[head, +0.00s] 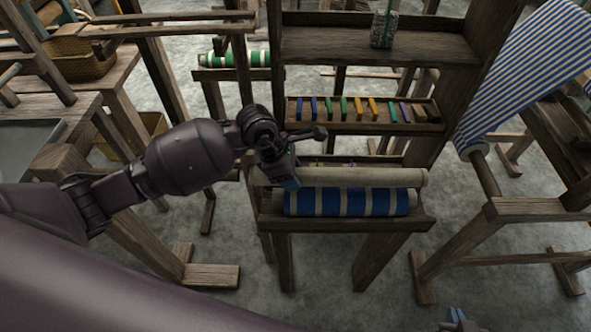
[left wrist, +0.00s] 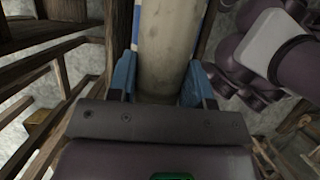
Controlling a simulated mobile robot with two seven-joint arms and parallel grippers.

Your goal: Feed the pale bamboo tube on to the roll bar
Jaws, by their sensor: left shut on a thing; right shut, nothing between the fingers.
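The pale bamboo tube (head: 375,177) lies level along the front tray, just behind a blue-and-cream striped roll (head: 345,202). My left gripper (head: 291,182) is at the tube's left end, and its blue fingers are shut on it. In the left wrist view the tube (left wrist: 163,55) runs away between the two fingers of the left gripper (left wrist: 160,88). I cannot tell whether the tube is lifted off the tray. The roll bar (head: 485,172) sticks out below the blue-and-white striped cloth at right. My right gripper (head: 458,320) is shut and empty at the bottom edge, mostly cut off.
The tray (head: 345,222) belongs to a wooden rack. Its middle shelf (head: 365,128) holds several coloured pieces, and a speckled block (head: 384,30) stands on the upper shelf. A loom frame (head: 510,210) stands at right. Floor (head: 395,262) shows between rack and frame.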

